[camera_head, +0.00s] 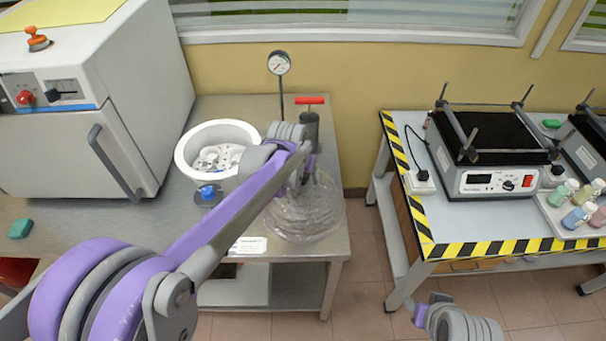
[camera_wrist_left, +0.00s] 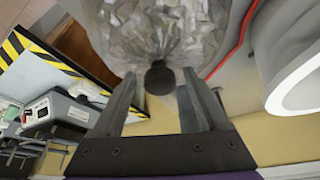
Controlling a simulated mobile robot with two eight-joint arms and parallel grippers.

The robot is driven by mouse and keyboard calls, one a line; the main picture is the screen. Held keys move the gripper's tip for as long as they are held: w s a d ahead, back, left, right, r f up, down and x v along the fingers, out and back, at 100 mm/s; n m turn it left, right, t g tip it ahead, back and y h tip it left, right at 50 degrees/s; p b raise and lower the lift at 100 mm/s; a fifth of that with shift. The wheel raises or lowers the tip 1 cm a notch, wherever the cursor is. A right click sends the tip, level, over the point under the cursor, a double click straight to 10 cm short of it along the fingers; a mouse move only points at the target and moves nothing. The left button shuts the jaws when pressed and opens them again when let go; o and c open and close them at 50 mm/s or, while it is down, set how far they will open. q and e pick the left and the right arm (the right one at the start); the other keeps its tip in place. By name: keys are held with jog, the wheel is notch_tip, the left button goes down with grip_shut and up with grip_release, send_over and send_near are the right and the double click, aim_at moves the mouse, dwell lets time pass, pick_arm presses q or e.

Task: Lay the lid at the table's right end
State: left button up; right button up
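The clear, round lid (camera_head: 303,212) lies flat at the right end of the steel table (camera_head: 262,262), close to its right edge. In the left wrist view the lid (camera_wrist_left: 165,30) looks crinkled and transparent, with a dark round knob (camera_wrist_left: 160,78) at its middle. My left gripper (camera_head: 300,180) is over the lid, its fingers partly hidden by my own arm. In the left wrist view my left gripper (camera_wrist_left: 160,88) has its fingers apart, with the knob between the tips and a gap on each side. Only part of my right arm shows, at the bottom of the head view.
An open white pot (camera_head: 180,160) stands left of the lid. A gauge (camera_head: 279,63) and a red-handled pump (camera_head: 310,125) stand behind it. A white oven fills the left. A separate table with striped edges (camera_head: 424,240) and a hotplate is across a floor gap.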

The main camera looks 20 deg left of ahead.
pick_arm(q)
jog(key=d+v, duration=0.1)
jog(key=v, duration=1.1)
jog(key=s+a+f, duration=0.1)
jog(key=s+f, duration=0.2)
jog(key=s, duration=0.4)
jog(key=s+a+f+n, duration=0.1)
jog(key=s+f, duration=0.3)
jog(key=s, duration=0.3)
jog(key=s+a+f+t, duration=0.1)
jog(key=s+f, duration=0.3)
jog(key=s, duration=0.3)
jog(key=shift+s+f+y+p, duration=0.2)
jog(key=shift+f+y+p, duration=0.1)
jog(key=shift+p, duration=0.1)
jog(key=shift+a, duration=0.15)
